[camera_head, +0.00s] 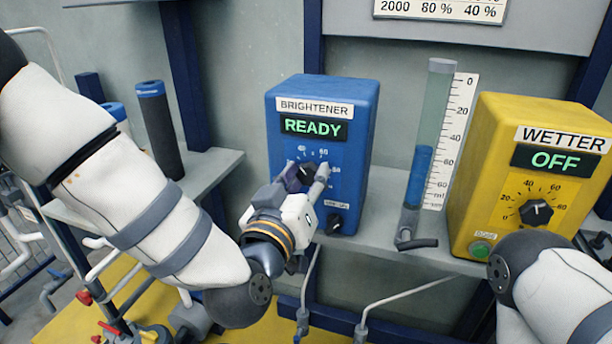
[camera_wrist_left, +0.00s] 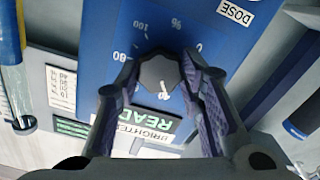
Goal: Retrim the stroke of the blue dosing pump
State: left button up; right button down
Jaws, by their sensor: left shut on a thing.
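The blue dosing pump (camera_head: 368,120) stands on the grey shelf with a BRIGHTENER label and a display (camera_head: 313,127) reading READY in green. Its black stroke knob (camera_head: 306,170) sits in a numbered dial below the display. My left gripper (camera_head: 306,177) has one finger on each side of this knob and is shut on it. In the left wrist view the purple-padded fingers of the left gripper (camera_wrist_left: 160,90) flank the dark knob (camera_wrist_left: 160,72), with dial numbers partly hidden. My right gripper is out of view.
A clear tube with blue liquid (camera_head: 418,175) and a scale (camera_head: 456,130) stands right of the pump. The yellow WETTER pump (camera_head: 483,150), reading OFF, is farther right, with my right arm in front. A dark cylinder (camera_head: 160,135) stands at left.

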pick_arm(q)
jog(key=shift+r+n, duration=0.25)
jog(key=shift+n, duration=0.55)
jog(key=shift+f+n, duration=0.25)
jog(key=shift+n, duration=0.25)
jog(key=o, duration=1.2)
jog(key=shift+c, duration=0.2)
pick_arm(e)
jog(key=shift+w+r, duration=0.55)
pick_arm(q)
jog(key=shift+s, duration=0.1)
jog(key=v, duration=1.2)
